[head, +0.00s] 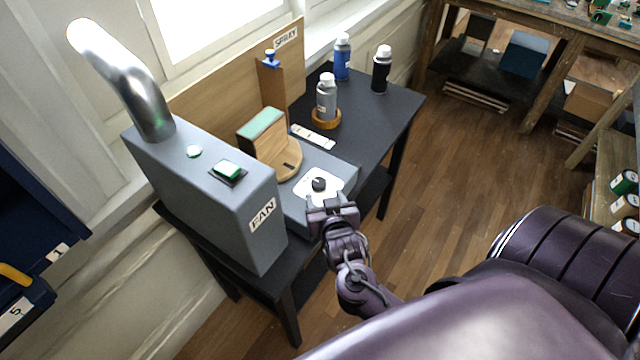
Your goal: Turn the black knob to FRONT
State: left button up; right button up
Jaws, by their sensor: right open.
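The black knob (319,184) sits on a white dial plate (336,183) on top of a low grey box (346,166). Any lettering on the plate is too small to read, so I cannot tell which mark the knob points at. My right gripper (328,203) is open, close in front of the knob on the near side of the box. Its fingers partly cover the near edge of the plate. I cannot tell whether they touch the knob. My left gripper is not in view.
A grey FAN box (205,195) with a metal duct stands left of the knob. A wooden stand with a green-topped block (262,124) is behind it. A grey can (326,98), a blue can (342,58) and a black can (381,70) stand farther back. The table's right side (385,125) is clear.

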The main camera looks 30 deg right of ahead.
aim_at(319, 184)
jog(key=p+x, duration=0.1)
jog(key=x, duration=0.6)
jog(key=shift+w+d+f+p, duration=0.1)
jog(key=shift+w+p, duration=0.15)
jog(key=shift+p, duration=0.15)
jog(key=c, duration=1)
